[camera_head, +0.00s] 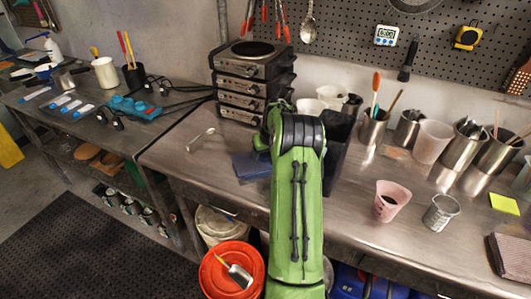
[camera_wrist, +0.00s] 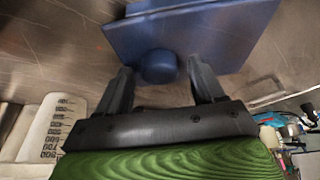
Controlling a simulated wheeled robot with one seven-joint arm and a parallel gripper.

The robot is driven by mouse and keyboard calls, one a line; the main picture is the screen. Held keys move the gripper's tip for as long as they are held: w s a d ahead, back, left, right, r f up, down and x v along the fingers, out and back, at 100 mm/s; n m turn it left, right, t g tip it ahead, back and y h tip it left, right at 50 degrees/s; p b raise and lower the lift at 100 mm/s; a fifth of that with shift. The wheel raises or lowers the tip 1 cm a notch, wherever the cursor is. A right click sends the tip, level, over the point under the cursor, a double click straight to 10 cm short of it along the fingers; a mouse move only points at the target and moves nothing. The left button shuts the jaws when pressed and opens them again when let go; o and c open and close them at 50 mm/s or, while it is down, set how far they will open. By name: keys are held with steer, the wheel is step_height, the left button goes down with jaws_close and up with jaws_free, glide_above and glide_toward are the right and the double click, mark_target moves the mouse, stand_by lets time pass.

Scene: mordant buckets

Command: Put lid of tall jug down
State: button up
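The lid is a flat, dark blue square plate (camera_head: 252,167) on or just above the metal bench, left of my arm in the head view. In the wrist view the lid (camera_wrist: 220,32) spans the top, with a round blue knob (camera_wrist: 158,66) on it. My gripper (camera_wrist: 160,72) has its two dark fingers apart, one on each side of the knob, with gaps showing. In the head view my green arm hides the gripper. A tall dark container (camera_head: 340,155), perhaps the tall jug, stands right of my arm, partly hidden.
A stack of hot plates (camera_head: 250,80) stands behind the lid. A spoon (camera_head: 200,139) lies to its left. A pink cup (camera_head: 390,200) and a metal cup (camera_head: 440,212) stand to the right. An orange bucket (camera_head: 215,275) is below the bench edge. Bench left of the lid is mostly clear.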

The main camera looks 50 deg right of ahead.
steer(key=shift+r, duration=0.1)
steer(key=p+v, duration=0.1)
steer(key=v, duration=1.1)
steer(key=s+a+r+n, duration=0.1)
steer(key=a+r, duration=0.4)
steer(key=a, duration=0.6)
steer(key=s+a+r+n, duration=0.15)
steer(key=a+r, duration=0.35)
steer(key=a, duration=0.5)
steer(key=s+a+f+n+t+y, duration=0.1)
steer(key=s+a+n+y, duration=0.1)
steer(key=s+a, duration=1.5)
steer(key=shift+s+a+n+t, duration=0.25)
steer(key=shift+s+n+t, duration=0.15)
steer(key=shift+s+n, duration=0.25)
